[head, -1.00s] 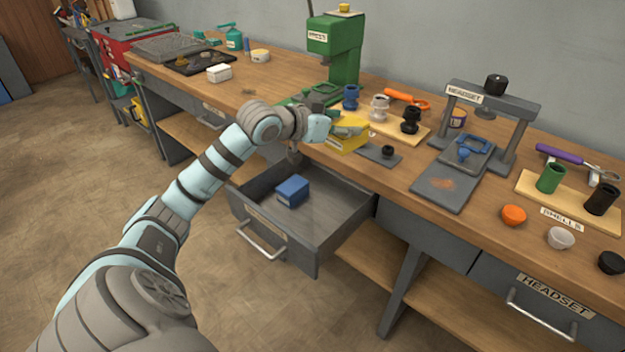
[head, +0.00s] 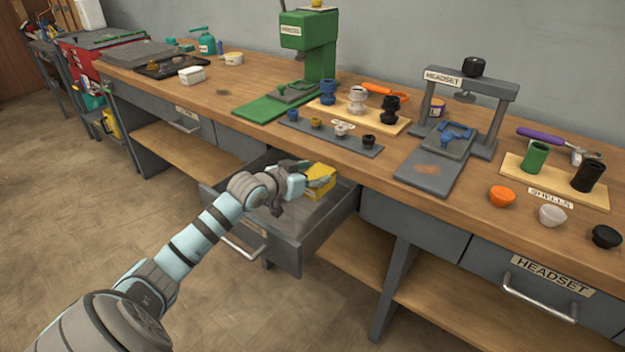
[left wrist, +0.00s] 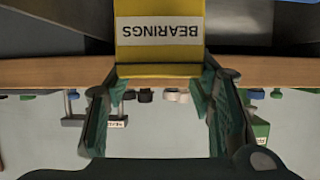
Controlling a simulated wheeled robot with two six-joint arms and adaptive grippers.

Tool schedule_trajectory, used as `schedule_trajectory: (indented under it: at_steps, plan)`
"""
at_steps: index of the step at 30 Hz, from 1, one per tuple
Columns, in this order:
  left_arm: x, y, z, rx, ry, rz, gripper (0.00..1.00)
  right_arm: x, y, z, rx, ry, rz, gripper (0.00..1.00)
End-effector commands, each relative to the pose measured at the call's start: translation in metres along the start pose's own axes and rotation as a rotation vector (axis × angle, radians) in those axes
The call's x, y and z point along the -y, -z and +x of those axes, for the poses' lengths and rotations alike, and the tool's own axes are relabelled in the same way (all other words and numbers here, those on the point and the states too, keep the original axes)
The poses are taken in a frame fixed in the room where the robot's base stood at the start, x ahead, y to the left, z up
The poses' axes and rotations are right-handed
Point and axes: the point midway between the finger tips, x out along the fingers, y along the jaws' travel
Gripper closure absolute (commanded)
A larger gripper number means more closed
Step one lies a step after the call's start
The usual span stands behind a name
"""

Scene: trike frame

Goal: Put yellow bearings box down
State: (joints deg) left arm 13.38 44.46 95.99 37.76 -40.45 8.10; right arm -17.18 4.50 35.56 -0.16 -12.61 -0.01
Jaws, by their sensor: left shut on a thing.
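The yellow bearings box (head: 319,180) is in or just above the open drawer (head: 290,236), near its back right. My left gripper (head: 306,178) is shut on it. In the left wrist view the box (left wrist: 160,50) sits between the two fingers, its BEARINGS label upside down. I cannot tell whether the box touches the drawer floor. The blue box seen earlier in the drawer is now hidden behind my left arm. My right gripper is not in view.
The workbench top (head: 232,92) is just above and behind the drawer. A grey strip with small rings (head: 331,132) lies near the bench edge. A green press (head: 309,45) and a headset press (head: 466,90) stand farther back. The drawer's front part is bare.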

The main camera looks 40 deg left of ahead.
Motion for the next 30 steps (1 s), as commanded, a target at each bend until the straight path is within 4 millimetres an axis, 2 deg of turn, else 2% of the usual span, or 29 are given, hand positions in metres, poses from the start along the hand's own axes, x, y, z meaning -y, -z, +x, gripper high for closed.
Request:
schedule_trajectory:
  at_steps: [5, 20, 21, 24, 30]
  plan:
    - [0.0, 0.003, -0.001, -0.004, 0.0, 0.002, 0.92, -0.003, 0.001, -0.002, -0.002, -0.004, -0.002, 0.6]
    - [0.0, -0.008, 0.004, -0.004, -0.001, 0.002, 0.92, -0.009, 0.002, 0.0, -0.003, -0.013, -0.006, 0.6]
    - [0.0, -0.009, 0.004, -0.002, 0.0, 0.002, 0.47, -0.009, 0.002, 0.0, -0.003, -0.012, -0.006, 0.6]
    - [0.0, -0.008, 0.004, -0.001, 0.0, 0.002, 0.31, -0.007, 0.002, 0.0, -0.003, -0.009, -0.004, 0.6]
    - [0.0, -0.008, 0.004, -0.001, 0.0, 0.001, 0.3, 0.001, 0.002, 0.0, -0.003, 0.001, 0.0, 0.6]
